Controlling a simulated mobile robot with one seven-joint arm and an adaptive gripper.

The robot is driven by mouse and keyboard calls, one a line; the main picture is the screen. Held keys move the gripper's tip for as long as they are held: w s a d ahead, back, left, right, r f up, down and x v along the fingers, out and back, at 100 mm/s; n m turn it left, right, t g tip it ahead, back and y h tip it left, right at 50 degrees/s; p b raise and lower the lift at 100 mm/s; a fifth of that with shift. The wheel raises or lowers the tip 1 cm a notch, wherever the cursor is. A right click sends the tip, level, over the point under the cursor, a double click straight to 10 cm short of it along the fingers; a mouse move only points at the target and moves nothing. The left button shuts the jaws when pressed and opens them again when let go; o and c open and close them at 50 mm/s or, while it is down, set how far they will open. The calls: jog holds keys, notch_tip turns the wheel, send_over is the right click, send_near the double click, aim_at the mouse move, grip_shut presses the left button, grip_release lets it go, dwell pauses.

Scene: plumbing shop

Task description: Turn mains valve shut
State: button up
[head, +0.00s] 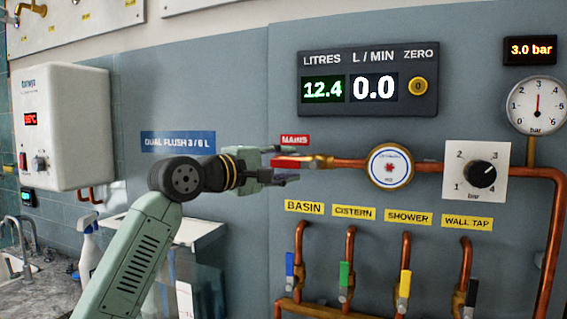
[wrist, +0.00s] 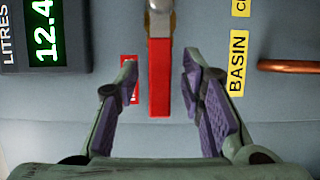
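The mains valve's red lever (head: 296,162) lies level under the red MAINS label (head: 295,140), in line with the copper pipe to its right. In the wrist view the red lever (wrist: 159,80) reaches down between my fingers from the valve's metal hub (wrist: 159,18). My gripper (head: 280,165) is open, one finger above the lever and one below. In the wrist view my gripper (wrist: 160,70) shows a gap on each side of the lever, so neither finger seems to touch it. The far end of the lever is partly hidden in the head view.
A round meter (head: 390,166) and a pressure knob (head: 482,173) sit along the pipe to the right. Several branch valves hang below, including the blue-levered BASIN valve (head: 290,265). The display (head: 368,82) above reads 12.4 litres and 0.0 L/min; another display (head: 530,50) reads 3.0 bar.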

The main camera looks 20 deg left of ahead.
jog(key=shift+c, duration=0.2)
grip_shut()
dwell(0.6)
